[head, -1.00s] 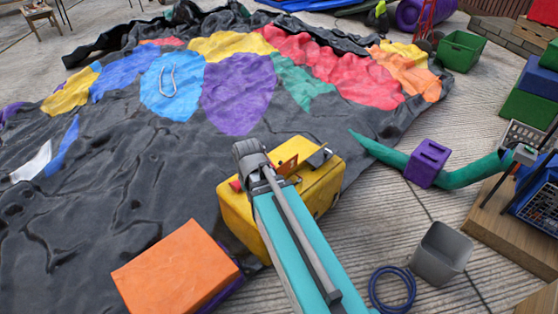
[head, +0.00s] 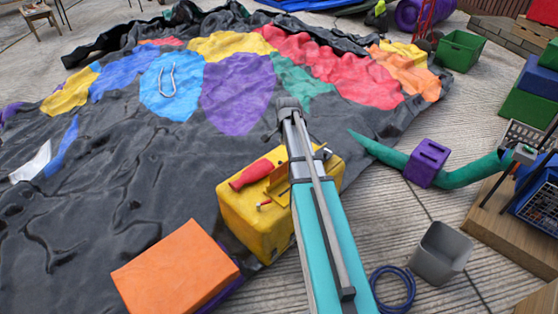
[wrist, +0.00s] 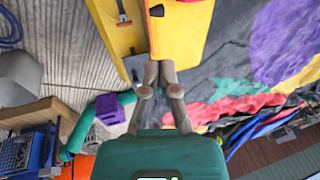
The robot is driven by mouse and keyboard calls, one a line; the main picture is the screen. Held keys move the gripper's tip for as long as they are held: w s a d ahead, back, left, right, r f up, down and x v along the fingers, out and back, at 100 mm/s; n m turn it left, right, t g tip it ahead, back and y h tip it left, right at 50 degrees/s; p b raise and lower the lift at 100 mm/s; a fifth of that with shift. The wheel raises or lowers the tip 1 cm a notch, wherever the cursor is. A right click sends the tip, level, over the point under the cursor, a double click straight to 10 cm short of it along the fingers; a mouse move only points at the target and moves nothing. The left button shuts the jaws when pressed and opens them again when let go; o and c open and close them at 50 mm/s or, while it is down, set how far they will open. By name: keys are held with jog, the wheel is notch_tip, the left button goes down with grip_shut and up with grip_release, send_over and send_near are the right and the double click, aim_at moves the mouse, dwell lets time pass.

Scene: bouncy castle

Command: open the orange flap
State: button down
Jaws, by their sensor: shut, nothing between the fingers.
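A yellow box (head: 244,212) stands at the edge of the black sheet in the head view, partly hidden behind my arm. A small orange-yellow upright plate (head: 278,184) on its top looks like the orange flap; my arm covers its right side, so I cannot tell whether it is open. A red bottle-shaped thing (head: 252,173) lies beside it. My gripper (head: 287,104) is past the far side of the box, above the sheet. In the wrist view, my gripper (wrist: 159,65) is shut and empty, its tips apart from the yellow box (wrist: 180,30).
An orange block (head: 172,268) lies at the front left. A green tube (head: 376,150) with a purple block (head: 427,162), a grey bin (head: 441,252) and a blue ring (head: 393,287) are to the right. The crumpled sheet (head: 90,215) spreads left. Bare paving lies right of the box.

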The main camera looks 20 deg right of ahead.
aim_at(280, 163)
jog(key=shift+f, duration=0.2)
jog(key=b+x, duration=1.3)
jog(key=shift+a+f, duration=0.1)
jog(key=shift+f, duration=0.2)
dwell(0.6)
jog(key=shift+w, duration=0.15)
dwell(0.4)
jog(key=shift+w+a+f+b, duration=0.1)
jog(key=shift+w+a+b, duration=0.05)
jog(key=shift+w+b, duration=0.15)
jog(key=shift+w+a+f+b, duration=0.15)
jog(key=shift+w, duration=0.25)
jog(key=shift+s, duration=0.15)
jog(key=shift+s+d+r, duration=0.15)
jog(key=shift+s+d, duration=0.1)
jog(key=shift+s, duration=0.35)
jog(key=shift+r+p, duration=0.15)
jog(key=shift+p, duration=0.2)
